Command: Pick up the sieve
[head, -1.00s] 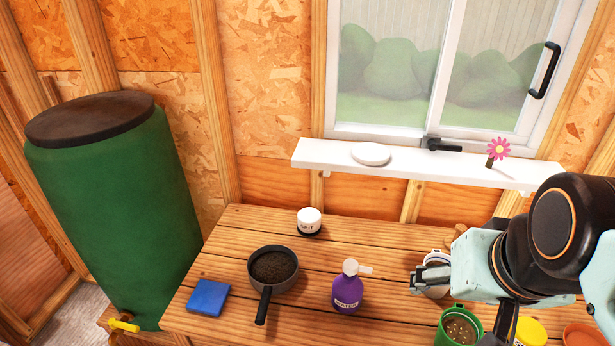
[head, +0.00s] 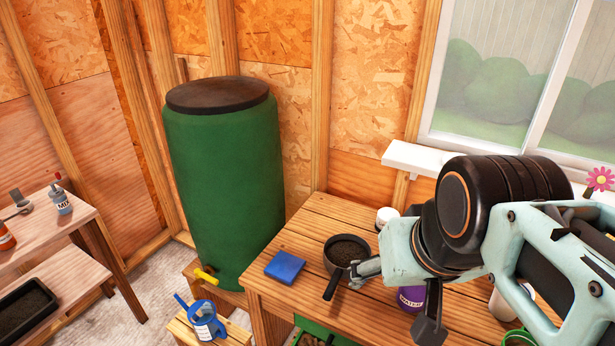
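The round, dark grey vessel with a straight black handle (head: 331,285) looks like the sieve. It stands on the wooden bench in the head view, with dark, soil-like stuff inside. Its handle points toward the front edge of the bench. My gripper (head: 358,274) is at the right front side of the vessel, close to the handle. The fingers are small and seen from the side, so I cannot tell whether they touch it or how far apart they are. My arm covers much of the bench to the right.
A blue block (head: 284,266) lies left of the vessel. A white jar (head: 386,216) and a purple bottle (head: 411,298) are partly hidden by my arm. A green barrel (head: 225,190) stands behind left. A blue watering can (head: 203,320) sits on a low stand. A side table (head: 75,225) is at left.

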